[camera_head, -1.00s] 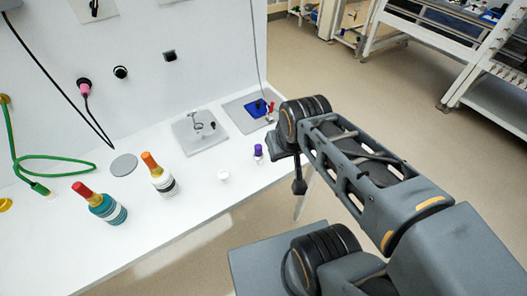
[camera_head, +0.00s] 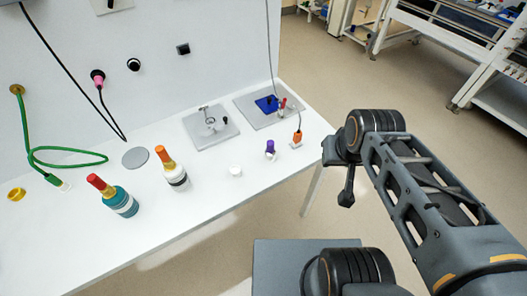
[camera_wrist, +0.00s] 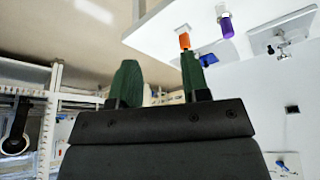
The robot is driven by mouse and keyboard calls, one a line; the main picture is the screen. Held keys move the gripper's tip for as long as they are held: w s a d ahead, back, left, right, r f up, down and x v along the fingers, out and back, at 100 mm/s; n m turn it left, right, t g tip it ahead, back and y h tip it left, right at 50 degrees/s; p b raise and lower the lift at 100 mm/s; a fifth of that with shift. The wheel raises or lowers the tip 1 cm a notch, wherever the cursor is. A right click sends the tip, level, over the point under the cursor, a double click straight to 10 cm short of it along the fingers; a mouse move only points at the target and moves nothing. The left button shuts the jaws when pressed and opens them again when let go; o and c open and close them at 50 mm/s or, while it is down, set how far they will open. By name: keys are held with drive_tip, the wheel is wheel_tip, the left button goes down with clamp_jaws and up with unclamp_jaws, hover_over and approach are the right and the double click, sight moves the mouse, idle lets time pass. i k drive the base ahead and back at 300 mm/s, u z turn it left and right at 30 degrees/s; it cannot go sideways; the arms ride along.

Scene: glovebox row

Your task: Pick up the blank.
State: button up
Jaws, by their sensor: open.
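I cannot tell for certain which thing is the blank. Small upright pieces stand near the bench's front edge: an orange one (camera_head: 297,138), a purple-topped one (camera_head: 270,149) and a low white one (camera_head: 235,170). In the wrist view the orange piece (camera_wrist: 184,40) and the purple one (camera_wrist: 226,25) show beyond the fingers. My gripper (camera_wrist: 160,82) is open, with two dark green fingers apart and nothing held between them. The orange piece appears near the tip of the right finger, apparently farther off. In the head view my fingers cannot be made out clearly.
The white bench (camera_head: 90,246) carries a teal bottle (camera_head: 122,203), a white bottle (camera_head: 177,178), a grey disc (camera_head: 135,158), a grey plate with a fixture (camera_head: 198,138) and a plate with a blue square (camera_head: 267,103). Open floor lies right of the bench.

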sight(270, 150)
drive_tip(key=u, duration=0.5)
drive_tip(key=k, duration=1.15)
drive_tip(key=u, duration=0.85)
drive_tip(key=i, duration=1.5)
drive_tip(key=z, duration=0.3)
drive_tip(key=k, duration=0.5)
drive_tip(key=z, duration=1)
